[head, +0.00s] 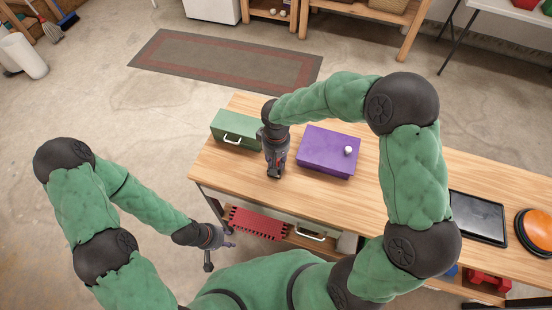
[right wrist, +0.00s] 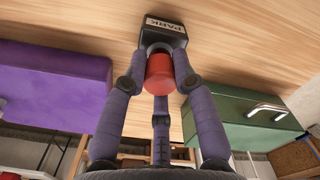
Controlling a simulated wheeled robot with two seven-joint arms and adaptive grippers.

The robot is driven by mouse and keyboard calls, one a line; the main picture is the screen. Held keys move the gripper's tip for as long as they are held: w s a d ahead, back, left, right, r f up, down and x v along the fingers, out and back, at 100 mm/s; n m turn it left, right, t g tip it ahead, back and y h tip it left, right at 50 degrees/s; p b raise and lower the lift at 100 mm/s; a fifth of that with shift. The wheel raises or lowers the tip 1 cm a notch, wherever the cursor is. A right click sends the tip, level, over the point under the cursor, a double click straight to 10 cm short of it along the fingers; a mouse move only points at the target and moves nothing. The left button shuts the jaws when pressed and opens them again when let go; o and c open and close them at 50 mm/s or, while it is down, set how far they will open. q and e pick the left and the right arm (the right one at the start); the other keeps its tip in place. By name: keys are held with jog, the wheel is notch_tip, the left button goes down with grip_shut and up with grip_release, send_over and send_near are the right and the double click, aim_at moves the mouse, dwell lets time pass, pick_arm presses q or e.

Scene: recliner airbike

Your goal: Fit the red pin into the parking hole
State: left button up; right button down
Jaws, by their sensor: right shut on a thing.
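The red pin (right wrist: 158,75) shows in the right wrist view between the fingers of my right gripper (right wrist: 158,72), which is shut on it. A dark block marked PARK (right wrist: 165,27) stands on the wooden table just beyond the pin. A pale ring-like part shows at the pin's far end, close against the block. The hole itself is hidden, so I cannot tell whether the pin is in it. In the head view my right gripper (head: 275,168) points down at the table between two boxes. My left gripper (head: 220,248) is open and empty off the table's front left edge.
A green box (head: 236,127) stands left of the right gripper and a purple box (head: 328,152) with a white knob stands right of it. A black tablet-like panel (head: 478,217) and an orange button (head: 537,229) are at the right. A red rack (head: 258,223) sits below the tabletop.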

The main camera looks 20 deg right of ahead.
jog(key=shift+f, duration=0.15)
jog(key=c, duration=0.9)
grip_release()
notch_tip(320, 180, up, 12)
dwell(0.5)
